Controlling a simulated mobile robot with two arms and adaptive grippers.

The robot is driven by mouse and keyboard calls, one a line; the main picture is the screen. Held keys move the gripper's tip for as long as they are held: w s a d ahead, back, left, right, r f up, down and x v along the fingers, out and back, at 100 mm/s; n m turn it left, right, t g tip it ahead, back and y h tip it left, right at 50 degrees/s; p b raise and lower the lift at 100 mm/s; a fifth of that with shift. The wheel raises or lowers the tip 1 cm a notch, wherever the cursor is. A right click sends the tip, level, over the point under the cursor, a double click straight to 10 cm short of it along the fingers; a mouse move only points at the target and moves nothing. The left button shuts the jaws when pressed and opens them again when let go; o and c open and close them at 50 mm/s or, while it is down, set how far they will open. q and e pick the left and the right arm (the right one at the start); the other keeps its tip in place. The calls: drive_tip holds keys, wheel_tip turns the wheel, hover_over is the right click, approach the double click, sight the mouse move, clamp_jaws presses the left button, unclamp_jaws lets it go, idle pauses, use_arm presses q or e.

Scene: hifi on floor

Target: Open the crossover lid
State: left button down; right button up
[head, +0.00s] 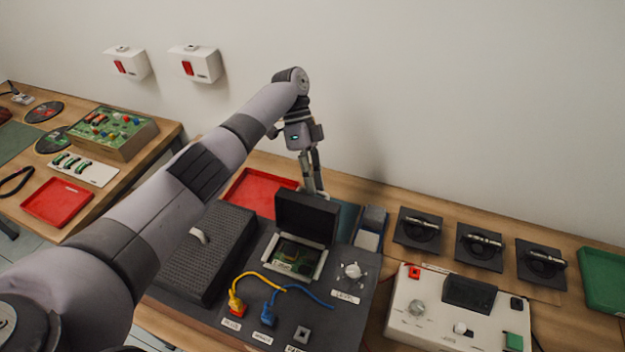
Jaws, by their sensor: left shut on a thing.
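The crossover box (293,262) sits on the dark panel on the bench, with a green circuit board showing inside. Its dark lid (306,217) stands raised, about upright, at the back of the box. My left gripper (320,192) points down at the lid's top edge from behind. Its fingers are closed together on the lid, and the exact contact is partly hidden behind the lid. My right gripper is not in view.
A black perforated cover with a white handle (198,236) lies left of the box. Yellow (257,277) and blue (305,293) cables run in front. A knob (353,271) is to the right. A red tray (258,190) lies behind, and a white tester (455,318) stands at right.

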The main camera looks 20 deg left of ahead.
use_arm(q)
drive_tip(key=shift+s+f, duration=0.25)
drive_tip(key=shift+f, duration=0.05)
drive_tip(key=c, duration=1.7)
unclamp_jaws()
drive_tip(key=shift+a+r, duration=0.1)
drive_tip(key=shift+r, duration=0.05)
wheel_tip(320, 180, up, 10)
drive_tip(key=shift+w+r, duration=0.1)
